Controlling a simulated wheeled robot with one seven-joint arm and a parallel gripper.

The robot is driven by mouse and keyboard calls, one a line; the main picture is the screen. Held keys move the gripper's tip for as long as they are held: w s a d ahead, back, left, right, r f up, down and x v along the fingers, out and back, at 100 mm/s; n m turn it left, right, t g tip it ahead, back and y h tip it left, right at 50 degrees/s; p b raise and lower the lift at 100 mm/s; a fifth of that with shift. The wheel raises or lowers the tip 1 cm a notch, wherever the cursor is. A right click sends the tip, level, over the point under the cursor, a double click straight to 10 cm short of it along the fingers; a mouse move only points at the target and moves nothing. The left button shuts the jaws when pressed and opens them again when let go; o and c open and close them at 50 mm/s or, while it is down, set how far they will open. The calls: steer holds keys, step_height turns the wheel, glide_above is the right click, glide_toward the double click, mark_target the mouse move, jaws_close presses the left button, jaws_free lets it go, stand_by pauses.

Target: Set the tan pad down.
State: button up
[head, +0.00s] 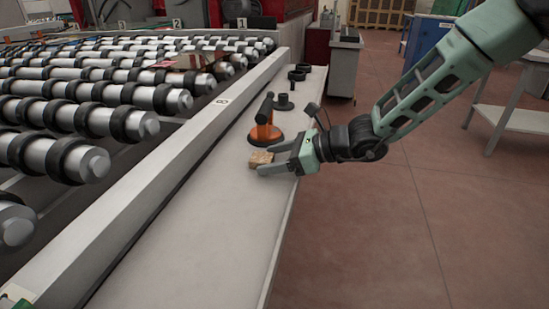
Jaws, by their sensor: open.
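The tan pad (260,159) is a small block on the pale ledge (190,220) beside the roller bed. My gripper (264,161) reaches in from the right, low over the ledge. Its fingers are open, one on the far side of the pad and one on the near side, with the pad between their tips. The pad appears to rest on the ledge, though its lower edge is small and partly hidden by the near finger.
An orange suction cup with a black handle (265,125) stands just behind the pad. A raised rail (160,175) and rollers (60,150) run along the left. The near ledge is clear.

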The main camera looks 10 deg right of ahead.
steer(key=shift+r, duration=0.2)
steer(key=p+v, duration=0.2)
steer(key=v, duration=1)
steer(key=s+a+f+n+g+h, duration=0.15)
steer(key=s+a+n+g, duration=0.25)
steer(key=s+n, duration=0.4)
steer(key=s+a+n+g+h, duration=0.3)
steer(key=s+n, duration=0.3)
steer(key=s, duration=0.4)
steer(key=s+d+n+t+h, duration=0.1)
steer(key=s+d+n+h, duration=0.1)
steer(key=n, duration=0.6)
steer(key=s+d+n+t+h, duration=0.1)
steer(key=s+d+n+h, duration=0.2)
steer(key=s+n+h, duration=0.2)
steer(key=s+n, duration=0.2)
steer(key=shift+s+r+n, duration=0.15)
steer(key=shift+r+n, duration=0.2)
steer(key=shift+n, duration=0.05)
steer(key=shift+h, duration=0.25)
